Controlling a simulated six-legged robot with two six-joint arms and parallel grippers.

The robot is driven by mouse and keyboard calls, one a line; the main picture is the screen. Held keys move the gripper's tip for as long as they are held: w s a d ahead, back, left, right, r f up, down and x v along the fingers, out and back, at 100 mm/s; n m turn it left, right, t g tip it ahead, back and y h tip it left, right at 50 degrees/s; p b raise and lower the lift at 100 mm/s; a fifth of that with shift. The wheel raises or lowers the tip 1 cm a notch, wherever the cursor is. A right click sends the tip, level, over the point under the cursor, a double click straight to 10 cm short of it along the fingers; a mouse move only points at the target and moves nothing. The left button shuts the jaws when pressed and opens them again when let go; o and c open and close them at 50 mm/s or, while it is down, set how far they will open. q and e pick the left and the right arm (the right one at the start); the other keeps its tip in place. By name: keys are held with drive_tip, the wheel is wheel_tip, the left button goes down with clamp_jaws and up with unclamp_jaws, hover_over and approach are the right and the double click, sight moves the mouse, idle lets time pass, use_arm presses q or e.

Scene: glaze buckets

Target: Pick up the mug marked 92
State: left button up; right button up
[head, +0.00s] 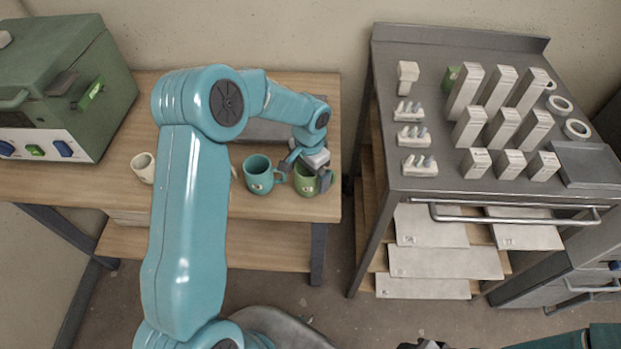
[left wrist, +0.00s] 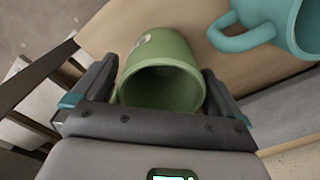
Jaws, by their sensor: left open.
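A green mug (head: 305,187) stands near the right end of the wooden table, with a small pale label too small to read. A teal mug (head: 259,174) with its own small label stands just left of it, its handle toward the green mug. My left gripper (head: 309,172) is open over the green mug. In the left wrist view the green mug (left wrist: 162,62) lies between the open fingers (left wrist: 158,92), with gaps beside it, and the teal mug (left wrist: 275,25) is at upper right. A dark part at the bottom edge may be my right gripper (head: 424,345); its jaws are unclear.
A cream mug (head: 143,167) stands farther left on the wooden table (head: 60,185). A green machine (head: 70,95) fills the left end. A grey cart (head: 410,70) with white boxes and rolls stands right of the table, across a gap.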

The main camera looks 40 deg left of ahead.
use_arm(q)
drive_tip(key=c, duration=1.2)
drive_tip(key=shift+w, duration=0.1)
